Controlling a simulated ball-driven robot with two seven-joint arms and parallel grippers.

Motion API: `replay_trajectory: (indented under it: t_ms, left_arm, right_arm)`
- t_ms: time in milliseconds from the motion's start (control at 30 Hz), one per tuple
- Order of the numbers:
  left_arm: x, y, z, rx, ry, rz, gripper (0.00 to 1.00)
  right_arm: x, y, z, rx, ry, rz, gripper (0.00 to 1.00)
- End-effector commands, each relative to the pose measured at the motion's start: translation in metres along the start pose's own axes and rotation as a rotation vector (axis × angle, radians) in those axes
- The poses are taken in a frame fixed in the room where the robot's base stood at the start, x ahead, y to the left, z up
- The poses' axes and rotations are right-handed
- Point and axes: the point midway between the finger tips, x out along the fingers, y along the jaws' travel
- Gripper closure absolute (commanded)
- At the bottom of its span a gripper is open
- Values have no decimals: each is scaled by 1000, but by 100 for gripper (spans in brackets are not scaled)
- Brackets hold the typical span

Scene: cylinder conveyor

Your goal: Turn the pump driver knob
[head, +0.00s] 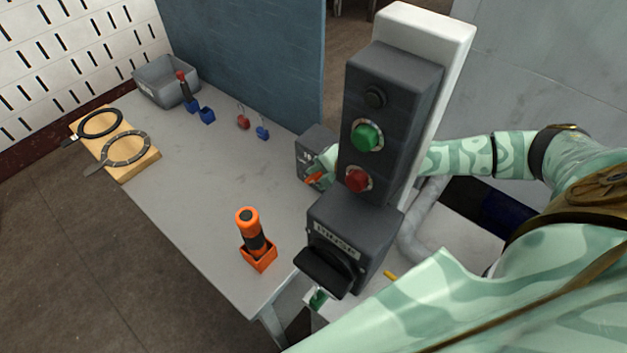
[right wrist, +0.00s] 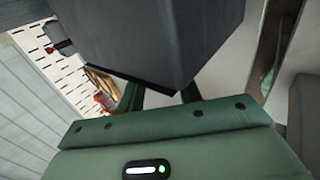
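In the head view a dark box marked PUMP (head: 345,232), with a broad black knob (head: 328,272) on its front, stands under a tall button column. My right arm comes from the right and passes behind the column. My right gripper (head: 319,170) is partly hidden there, beside a small grey box (head: 309,150) with an orange-red part (head: 314,179) near it. My left gripper is not seen.
The column carries green (head: 366,136) and red (head: 357,180) buttons. An orange torch (head: 250,228) stands in an orange holder on the table (head: 200,190). A grey bin (head: 165,85), wooden board (head: 125,172) and small red and blue parts are farther off. The table's middle is clear.

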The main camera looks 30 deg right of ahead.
Motion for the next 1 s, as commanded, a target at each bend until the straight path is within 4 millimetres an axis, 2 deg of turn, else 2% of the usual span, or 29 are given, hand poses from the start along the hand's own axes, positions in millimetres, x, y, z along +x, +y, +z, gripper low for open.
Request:
replay_trajectory:
  t_ms: [33,200,533,567,667,700,1000]
  left_arm:
    - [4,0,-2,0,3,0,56]
    - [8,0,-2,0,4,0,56]
    - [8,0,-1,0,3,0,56]
    - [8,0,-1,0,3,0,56]
    - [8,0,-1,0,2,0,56]
    - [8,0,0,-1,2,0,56]
    - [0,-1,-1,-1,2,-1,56]
  right_arm:
    - [11,-1,-1,0,1,0,65]
    - [29,0,0,0,0,1,65]
    - [32,1,0,0,0,1,65]
    - [32,1,0,0,0,1,68]
    - [32,1,0,0,0,1,96]
    - [32,1,0,0,0,1,100]
    - [30,3,0,1,1,-18,100]
